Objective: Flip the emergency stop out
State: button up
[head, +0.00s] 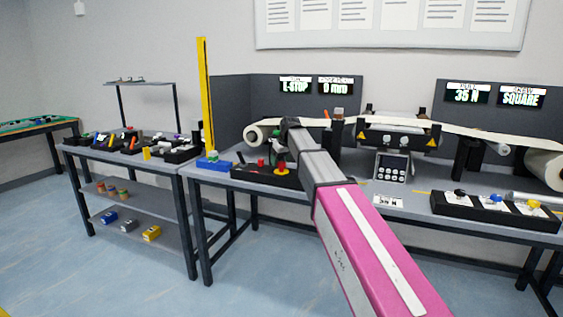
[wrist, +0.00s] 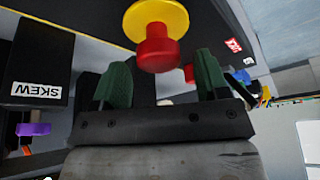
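The emergency stop is a red mushroom button (wrist: 157,50) on a round yellow base (wrist: 172,14), seen at the top centre of the wrist view. My gripper (wrist: 156,62) is open, with its two dark green fingers apart. In the wrist view the red button lies between the fingertips, with a visible gap to each finger. I cannot tell how far it is beyond them.
A display (head: 295,86) reads E-STOP. A blue block (head: 214,164) and a yellow post (head: 205,95) stand left of the box. In the wrist view a block labelled SKEW (wrist: 37,62) stands at left.

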jog(key=v, duration=1)
jog(key=shift+r, duration=0.35)
jog(key=shift+s, duration=0.15)
